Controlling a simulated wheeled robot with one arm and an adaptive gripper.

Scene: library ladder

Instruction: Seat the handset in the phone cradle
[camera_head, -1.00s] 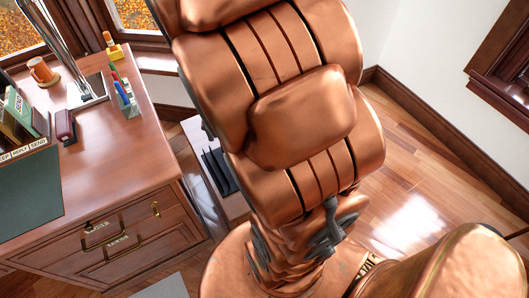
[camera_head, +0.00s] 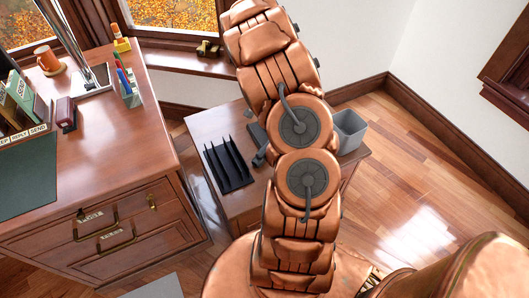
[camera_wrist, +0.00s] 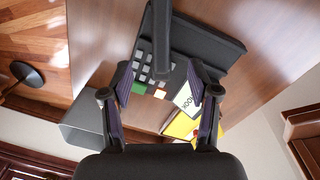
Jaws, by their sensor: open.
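In the wrist view a dark phone (camera_wrist: 205,32) with a grey keypad (camera_wrist: 155,68) and green and orange keys lies on a wooden top. A long dark bar (camera_wrist: 162,35), which looks like the handset, runs from the top edge to over the keypad. I cannot tell whether it rests in the cradle or is apart from it. My gripper (camera_wrist: 159,78) is open, one finger on each side of the bar's near end, with no clear contact. In the head view my arm hides the gripper and most of the phone's area.
A low cabinet (camera_head: 207,125) holds a black rack (camera_head: 229,165). A grey bin (camera_head: 348,130) is at its right; it also shows in the wrist view (camera_wrist: 85,125). Yellow and white items (camera_wrist: 182,122) lie near the phone. A desk (camera_head: 120,140) stands left. Floor at right is clear.

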